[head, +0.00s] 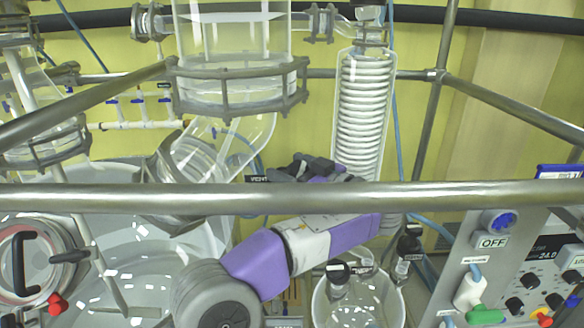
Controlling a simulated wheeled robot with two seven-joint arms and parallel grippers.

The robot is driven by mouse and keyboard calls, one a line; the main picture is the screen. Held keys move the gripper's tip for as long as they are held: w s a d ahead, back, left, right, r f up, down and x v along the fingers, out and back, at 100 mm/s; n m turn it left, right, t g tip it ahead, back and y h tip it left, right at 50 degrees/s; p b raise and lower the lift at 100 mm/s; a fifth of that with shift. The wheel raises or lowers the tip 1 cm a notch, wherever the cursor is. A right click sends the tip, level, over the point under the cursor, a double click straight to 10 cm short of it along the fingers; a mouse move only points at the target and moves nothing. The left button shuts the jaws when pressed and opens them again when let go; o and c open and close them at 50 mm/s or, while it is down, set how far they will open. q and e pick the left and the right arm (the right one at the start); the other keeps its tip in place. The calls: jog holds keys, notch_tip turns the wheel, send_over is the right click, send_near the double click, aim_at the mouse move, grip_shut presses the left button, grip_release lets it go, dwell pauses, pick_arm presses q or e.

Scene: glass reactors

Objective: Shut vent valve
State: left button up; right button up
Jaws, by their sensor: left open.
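My left arm comes up from the bottom, purple, white and grey, and passes behind the front rail. My left gripper (300,168) shows just above that rail, dark and open, seen partly from behind. A small black label (257,179) with white letters sits just left of its fingers; the letters are too small to read surely. The vent valve cannot be made out; the gripper and rail cover the area beside the label. I cannot tell whether the fingers touch anything. My right gripper is not in view.
A grey rail (480,194) crosses the whole front. A glass vessel (232,50) hangs above, with a glass coil condenser (363,115) to its right. A large glass reactor (140,265) stands lower left, a white bucket with bottles (393,308) below, and a control panel (490,262) right.

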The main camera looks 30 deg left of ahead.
pick_arm(q)
jog(key=shift+w+f, duration=0.1)
jog(key=shift+w, duration=0.3)
jog(key=shift+c, duration=1.1)
jog(key=shift+s, duration=0.15)
jog(key=c, duration=0.7)
jog(key=shift+c, duration=0.2)
jog(key=o, duration=1)
jog(key=shift+c, duration=0.2)
